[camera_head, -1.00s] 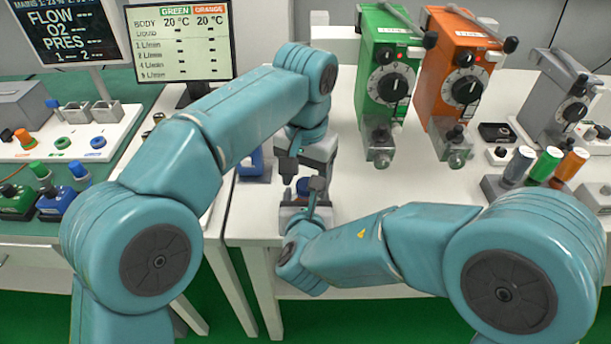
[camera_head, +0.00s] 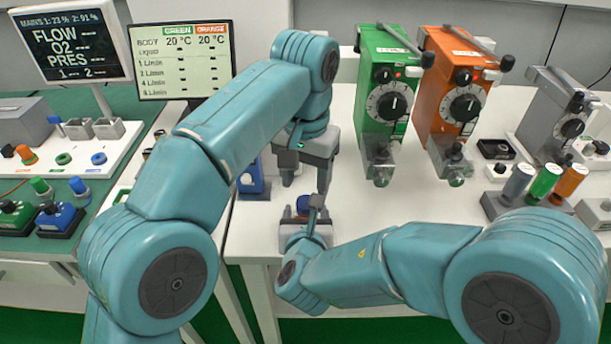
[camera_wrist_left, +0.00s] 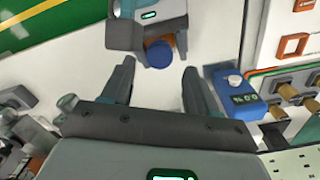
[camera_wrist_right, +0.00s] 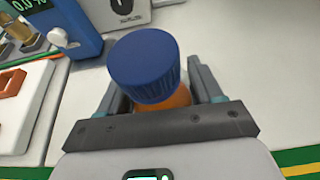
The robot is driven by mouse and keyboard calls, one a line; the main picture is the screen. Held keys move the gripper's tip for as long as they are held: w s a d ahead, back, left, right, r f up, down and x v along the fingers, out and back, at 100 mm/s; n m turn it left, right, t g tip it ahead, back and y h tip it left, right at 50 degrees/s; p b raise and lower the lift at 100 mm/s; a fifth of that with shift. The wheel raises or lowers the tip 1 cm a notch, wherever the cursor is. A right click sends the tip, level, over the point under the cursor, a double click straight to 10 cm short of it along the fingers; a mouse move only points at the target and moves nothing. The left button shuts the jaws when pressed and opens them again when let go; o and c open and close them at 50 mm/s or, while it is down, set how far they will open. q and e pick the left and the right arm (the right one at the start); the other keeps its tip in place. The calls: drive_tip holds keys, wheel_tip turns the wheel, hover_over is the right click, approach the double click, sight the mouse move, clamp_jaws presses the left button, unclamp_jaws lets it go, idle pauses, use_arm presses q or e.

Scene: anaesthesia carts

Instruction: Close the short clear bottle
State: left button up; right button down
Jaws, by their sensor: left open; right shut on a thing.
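The short bottle stands in my right gripper (camera_wrist_right: 155,110). In the right wrist view its ribbed blue cap (camera_wrist_right: 145,65) sits over an orange neck or contents (camera_wrist_right: 172,102); how tight the cap is cannot be told. The cap also shows in the left wrist view (camera_wrist_left: 158,53) and, small, in the head view (camera_head: 303,204). My right gripper is shut around the bottle below the cap. My left gripper (camera_head: 306,183) is open and empty, pointing down above the cap. In the left wrist view its fingers (camera_wrist_left: 157,76) stand apart, with the cap just beyond the tips.
A blue device (camera_head: 251,180) with a display stands left of the grippers. Green (camera_head: 386,90) and orange (camera_head: 452,90) vaporizers stand behind to the right. White table is clear in front of them.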

sight(306, 201)
use_arm(q)
drive_tip(key=shift+s+a+n, duration=0.1)
drive_tip(key=shift+n, duration=0.4)
drive_tip(key=shift+s+a+r+n, duration=0.15)
drive_tip(key=shift+r+n, duration=0.2)
drive_tip(key=shift+n, duration=0.55)
drive_tip(key=n, duration=0.1)
drive_tip(key=r+n, duration=0.1)
drive_tip(key=n, duration=0.2)
drive_tip(key=shift+a+r, duration=0.25)
drive_tip(key=shift+r, duration=0.15)
drive_tip(key=n, duration=0.1)
drive_tip(key=r+n, duration=0.1)
drive_tip(key=shift+w+d+r+n, duration=0.1)
drive_tip(key=shift+w+d+n, duration=0.15)
drive_tip(key=shift+n, duration=0.15)
drive_tip(key=shift+w+d+f, duration=0.15)
drive_tip(key=shift+d+f, duration=0.1)
drive_tip(key=shift+d, duration=0.05)
drive_tip(key=shift+f, duration=4)
